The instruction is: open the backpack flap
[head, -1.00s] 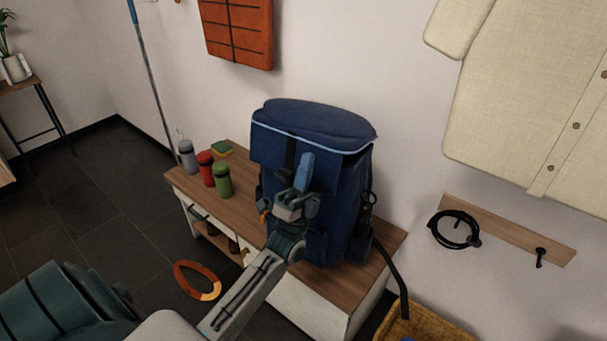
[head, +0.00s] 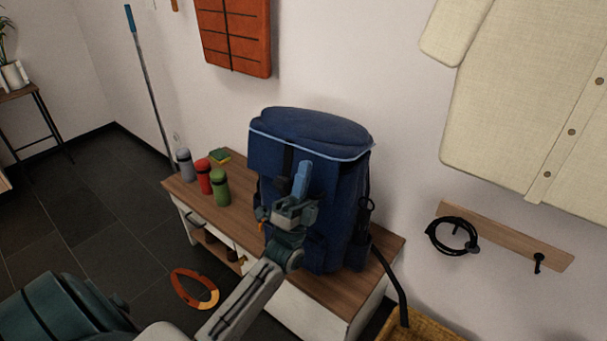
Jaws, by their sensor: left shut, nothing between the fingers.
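The blue backpack (head: 340,195) stands upright on the wooden top of a low cabinet. Its flap (head: 312,128) lies closed over the top, with a light blue piping edge and a dark strap down the front. My left gripper (head: 303,180) is shut and empty in front of the backpack's front face, below the flap's edge. It hides part of the strap and front. Whether it touches the backpack I cannot tell. My right gripper is not in view.
Grey, red and green bottles (head: 220,188) stand on the cabinet (head: 190,192), left of the backpack. A wicker basket (head: 435,328) sits at lower right. An orange ring (head: 194,290) lies on the floor. A coiled black cable (head: 453,236) hangs on the wall rack.

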